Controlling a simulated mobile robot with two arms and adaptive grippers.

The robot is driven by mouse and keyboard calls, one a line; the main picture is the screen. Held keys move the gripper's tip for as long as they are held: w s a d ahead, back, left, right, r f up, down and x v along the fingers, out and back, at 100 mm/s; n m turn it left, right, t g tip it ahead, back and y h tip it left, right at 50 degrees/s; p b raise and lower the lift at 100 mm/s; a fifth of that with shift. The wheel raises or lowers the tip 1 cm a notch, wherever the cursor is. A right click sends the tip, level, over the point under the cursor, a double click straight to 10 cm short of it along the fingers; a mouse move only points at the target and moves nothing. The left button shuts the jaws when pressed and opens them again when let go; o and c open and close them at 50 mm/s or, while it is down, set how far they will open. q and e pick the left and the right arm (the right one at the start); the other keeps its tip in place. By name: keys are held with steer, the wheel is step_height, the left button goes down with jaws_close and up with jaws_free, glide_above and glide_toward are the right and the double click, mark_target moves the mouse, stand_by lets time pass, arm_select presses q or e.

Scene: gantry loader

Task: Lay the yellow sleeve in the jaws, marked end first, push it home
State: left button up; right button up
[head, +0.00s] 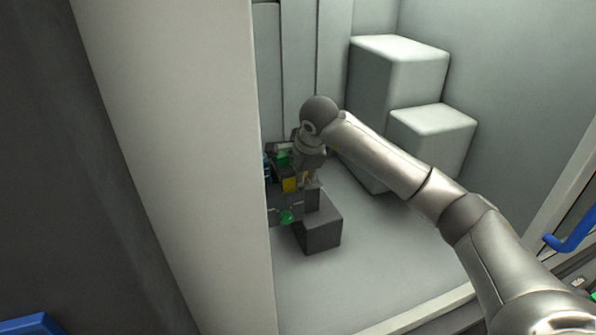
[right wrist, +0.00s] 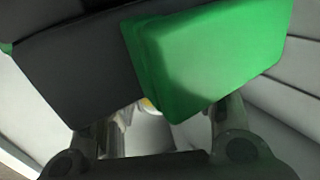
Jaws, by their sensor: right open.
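A small yellow piece (head: 289,184), likely the yellow sleeve, shows among dark blocks in the head view, just left of my right gripper (head: 308,182). Its marked end cannot be made out. The dark jaws (head: 310,200) seem to be part of this cluster, with green pads (head: 286,216) on it. In the right wrist view a green block (right wrist: 215,60) on a dark body (right wrist: 75,65) fills the space before my open right gripper (right wrist: 165,118). A tiny yellow spot (right wrist: 147,103) shows below the green block; the rest is hidden. My left gripper is out of view.
A dark grey block (head: 320,230) stands on the pale enclosure floor (head: 380,245). Pale stepped blocks (head: 430,125) stand behind at the right. A wide pale wall (head: 175,130) hides the cluster's left side. A blue handle (head: 575,238) is at the right edge.

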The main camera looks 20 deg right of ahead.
steer(key=shift+s+a, duration=0.2)
steer(key=shift+s, duration=0.1)
steer(key=v, duration=1.1)
steer(key=shift+w+d+r, duration=0.25)
steer(key=shift+r, duration=0.15)
steer(key=shift+s+r, duration=0.15)
steer(key=shift+s, duration=0.05)
step_height(320, 180, up, 9)
steer(key=d+p, duration=0.2)
steer(key=p, duration=0.4)
